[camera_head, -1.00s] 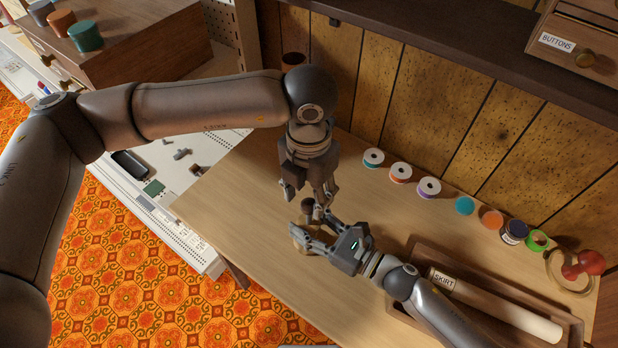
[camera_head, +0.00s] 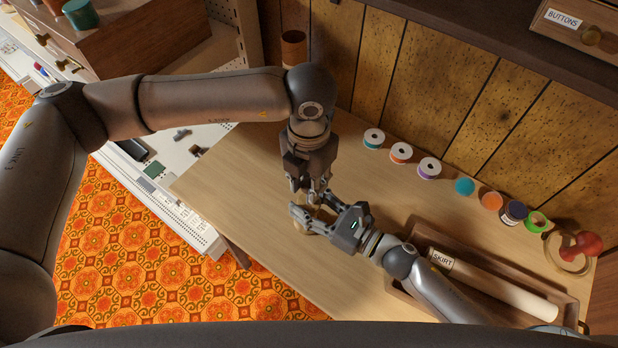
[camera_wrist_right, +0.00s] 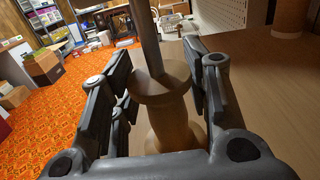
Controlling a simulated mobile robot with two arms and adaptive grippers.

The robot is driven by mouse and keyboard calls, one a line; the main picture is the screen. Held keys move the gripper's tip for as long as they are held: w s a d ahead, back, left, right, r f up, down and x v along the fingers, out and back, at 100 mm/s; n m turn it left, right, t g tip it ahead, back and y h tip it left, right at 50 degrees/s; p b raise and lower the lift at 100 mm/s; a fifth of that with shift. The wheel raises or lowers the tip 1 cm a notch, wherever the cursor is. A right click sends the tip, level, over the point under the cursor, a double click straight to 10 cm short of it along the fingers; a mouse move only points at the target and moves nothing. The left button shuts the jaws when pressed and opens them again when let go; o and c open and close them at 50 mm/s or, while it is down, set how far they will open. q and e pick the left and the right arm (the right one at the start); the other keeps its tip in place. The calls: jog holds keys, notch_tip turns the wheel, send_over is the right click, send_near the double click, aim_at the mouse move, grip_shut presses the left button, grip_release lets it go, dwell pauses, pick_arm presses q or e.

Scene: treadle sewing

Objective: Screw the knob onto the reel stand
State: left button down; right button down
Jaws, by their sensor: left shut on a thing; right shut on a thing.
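The reel stand (camera_wrist_right: 168,118) is a turned, light wooden post with a wider collar and a thin grey rod rising from it. It stands upright on the table, and its round foot (camera_head: 308,227) shows partly in the head view. My right gripper (camera_head: 313,208) is shut on the stand's post from the side; in the right wrist view its fingers (camera_wrist_right: 158,75) lie on both sides of the post. My left gripper (camera_head: 310,187) points down just above the right one and is shut on the knob, which its fingers mostly hide. Whether the knob touches the rod is hidden.
Several thread spools (camera_head: 401,152) stand in a row along the back wall. A wooden tray (camera_head: 412,232) with a roll labelled SKIRT and a red-knobbed item (camera_head: 580,245) are at the right. The table (camera_head: 235,185) is clear left of the grippers.

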pick_arm(q)
jog(key=m, duration=0.6)
jog(key=shift+m, duration=0.3)
jog(key=m, duration=0.5)
jog(key=c, duration=1.1)
grip_release()
notch_tip(320, 180, up, 12)
pick_arm(e)
jog(key=c, duration=0.7)
grip_release()
